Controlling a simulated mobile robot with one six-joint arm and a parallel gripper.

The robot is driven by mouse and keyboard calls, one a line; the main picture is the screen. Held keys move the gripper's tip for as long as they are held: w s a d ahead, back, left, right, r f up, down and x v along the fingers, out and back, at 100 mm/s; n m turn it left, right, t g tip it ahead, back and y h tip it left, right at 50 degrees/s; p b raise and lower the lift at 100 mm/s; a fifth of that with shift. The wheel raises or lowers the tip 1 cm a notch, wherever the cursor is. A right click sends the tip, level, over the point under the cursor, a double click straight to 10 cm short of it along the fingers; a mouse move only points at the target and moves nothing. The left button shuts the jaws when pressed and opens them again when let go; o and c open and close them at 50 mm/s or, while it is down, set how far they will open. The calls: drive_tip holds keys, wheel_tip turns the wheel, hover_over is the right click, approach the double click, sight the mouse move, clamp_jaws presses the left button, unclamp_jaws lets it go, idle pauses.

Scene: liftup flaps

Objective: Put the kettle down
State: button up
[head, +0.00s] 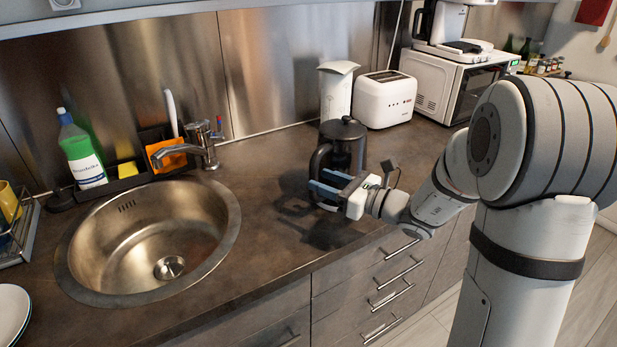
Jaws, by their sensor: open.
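The dark kettle (346,146) stands upright on the brown countertop (262,235), to the right of the sink. Its lid and knob are on top, and its dark handle is on the left side. My gripper (320,190) is at the kettle's lower left front, with its blue-tipped fingers apart near the handle. The fingers partly hide the kettle's base. I cannot tell from this view whether a finger touches the handle.
The round metal sink (150,240) with a faucet (190,148) lies to the left. A white toaster (384,99) and a white canister (336,90) stand behind the kettle. A microwave (452,85) is at the back right. The counter's front edge is near my arm.

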drive_tip(key=v, duration=0.7)
drive_tip(key=s+a+f+n+g+h, duration=0.2)
drive_tip(key=s+n+g, duration=0.2)
drive_tip(key=s+n, duration=0.25)
drive_tip(key=s+a+f+n+g+h, duration=0.25)
drive_tip(key=s+n+g, duration=0.2)
drive_tip(key=s, duration=0.35)
drive_tip(key=s+d+n+t+h, duration=0.1)
drive_tip(key=s+d+n+h, duration=0.4)
drive_tip(key=d+n+h, duration=0.6)
drive_tip(key=shift+s+d+n+t, duration=0.4)
drive_tip(key=shift+d+n, duration=0.4)
drive_tip(key=shift+n, duration=0.4)
drive_tip(key=shift+f, duration=0.1)
drive_tip(key=w+p+v, duration=0.1)
drive_tip(key=p+v, duration=0.5)
drive_tip(key=v, duration=0.1)
